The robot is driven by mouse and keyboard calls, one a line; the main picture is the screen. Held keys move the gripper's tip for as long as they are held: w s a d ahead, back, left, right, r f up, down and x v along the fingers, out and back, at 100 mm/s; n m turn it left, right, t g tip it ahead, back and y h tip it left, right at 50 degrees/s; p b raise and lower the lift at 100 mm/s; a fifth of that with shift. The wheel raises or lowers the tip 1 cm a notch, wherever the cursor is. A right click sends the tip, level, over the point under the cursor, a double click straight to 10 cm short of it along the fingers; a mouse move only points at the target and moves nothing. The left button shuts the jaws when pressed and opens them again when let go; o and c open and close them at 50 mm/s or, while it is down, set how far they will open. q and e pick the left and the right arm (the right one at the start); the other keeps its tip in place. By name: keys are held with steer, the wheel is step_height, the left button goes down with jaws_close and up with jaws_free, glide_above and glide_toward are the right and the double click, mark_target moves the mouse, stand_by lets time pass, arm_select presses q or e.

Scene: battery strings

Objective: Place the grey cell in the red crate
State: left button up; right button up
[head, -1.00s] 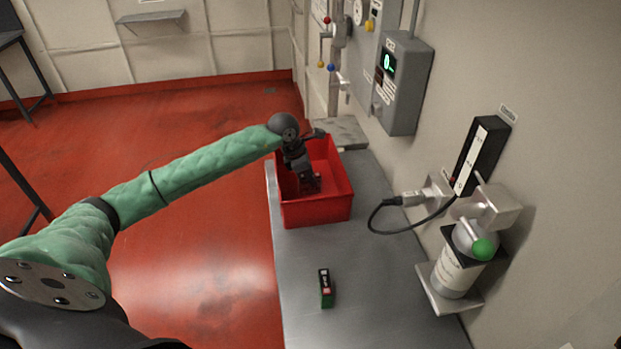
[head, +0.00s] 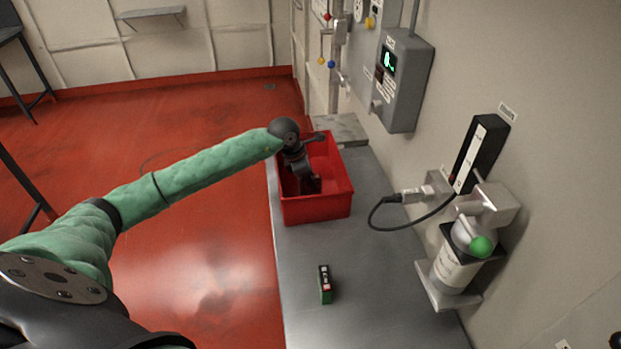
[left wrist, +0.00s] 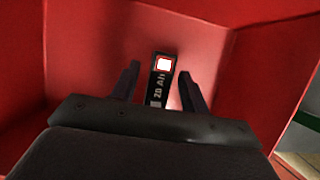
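The red crate (head: 318,208) stands on the far part of the grey bench. My left gripper (head: 309,186) reaches down into it, partly hidden by the arm and crate wall. In the left wrist view, my left gripper (left wrist: 160,85) is open, with its fingers apart on either side of a dark grey cell (left wrist: 158,88). The cell has a "20 Ah" label and a pale square with a red border. Gaps show between cell and fingers. The cell is inside the red crate (left wrist: 95,50); its lower part is hidden. My right gripper is not in view.
A dark cell with a green side (head: 325,285) stands on the bench (head: 375,270), nearer than the crate. A black cable (head: 388,231) and a bottle on a bracket (head: 455,270) are at the right wall. The bench between them is clear.

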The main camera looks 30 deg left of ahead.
arm_select(q)
steer(key=shift+r, duration=0.2)
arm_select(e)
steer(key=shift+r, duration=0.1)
arm_select(q)
steer(key=shift+a+r, duration=0.1)
steer(key=shift+a, duration=0.05)
steer(key=shift+s+a+r, duration=0.1)
steer(key=shift+r, duration=0.2)
steer(key=shift+b+v, duration=0.55)
steer(key=shift+v, duration=0.2)
steer(key=b+v, duration=0.3)
steer(key=v, duration=0.6)
steer(key=shift+r, duration=0.2)
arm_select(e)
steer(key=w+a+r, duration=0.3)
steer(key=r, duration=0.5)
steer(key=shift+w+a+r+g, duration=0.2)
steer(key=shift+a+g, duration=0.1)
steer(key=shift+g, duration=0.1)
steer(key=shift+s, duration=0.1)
